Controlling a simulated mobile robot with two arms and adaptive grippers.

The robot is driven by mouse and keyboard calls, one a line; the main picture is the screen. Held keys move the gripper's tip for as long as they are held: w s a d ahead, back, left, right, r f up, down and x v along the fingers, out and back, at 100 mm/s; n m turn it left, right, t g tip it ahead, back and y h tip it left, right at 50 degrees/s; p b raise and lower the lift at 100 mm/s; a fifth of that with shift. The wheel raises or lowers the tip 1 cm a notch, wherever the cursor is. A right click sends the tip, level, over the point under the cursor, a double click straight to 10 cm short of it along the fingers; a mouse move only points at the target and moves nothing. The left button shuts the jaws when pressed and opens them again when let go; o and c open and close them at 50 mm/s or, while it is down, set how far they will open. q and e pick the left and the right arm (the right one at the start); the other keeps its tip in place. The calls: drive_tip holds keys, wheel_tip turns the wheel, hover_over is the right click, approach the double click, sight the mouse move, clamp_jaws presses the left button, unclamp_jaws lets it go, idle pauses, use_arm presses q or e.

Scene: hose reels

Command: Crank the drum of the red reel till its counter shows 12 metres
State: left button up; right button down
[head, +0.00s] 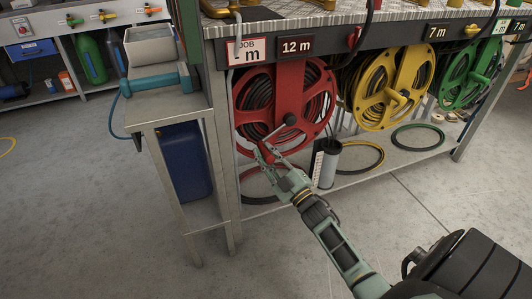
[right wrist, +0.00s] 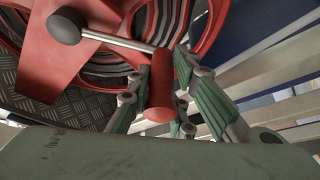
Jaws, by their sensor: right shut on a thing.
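The red reel (head: 288,88) hangs under the bench with black hose wound on its drum. A dark plate above it (head: 296,46) reads 12 m. The reel's crank runs from a black hub (right wrist: 66,25) along a metal arm to a red handle (right wrist: 161,88). My right gripper (head: 267,153) is at the lower front of the reel, and its green fingers (right wrist: 158,100) are shut on the handle from both sides. In the head view the handle is partly hidden by the fingers. My left gripper is not in view.
A sign (head: 247,52) left of the plate reads JOB with a dash and m. Yellow (head: 393,88) and green (head: 470,76) reels hang to the right, each with a 7 m plate. A side stand (head: 160,112) is close left.

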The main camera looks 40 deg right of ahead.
drive_tip(key=shift+d+r, duration=0.25)
drive_tip(key=shift+r, duration=0.05)
drive_tip(key=c, duration=1.7)
unclamp_jaws()
drive_tip(key=shift+s, duration=0.1)
drive_tip(key=shift+a+f, duration=0.15)
drive_tip(key=shift+s+f, duration=0.1)
drive_tip(key=shift+s, duration=0.25)
drive_tip(key=v, duration=1.1)
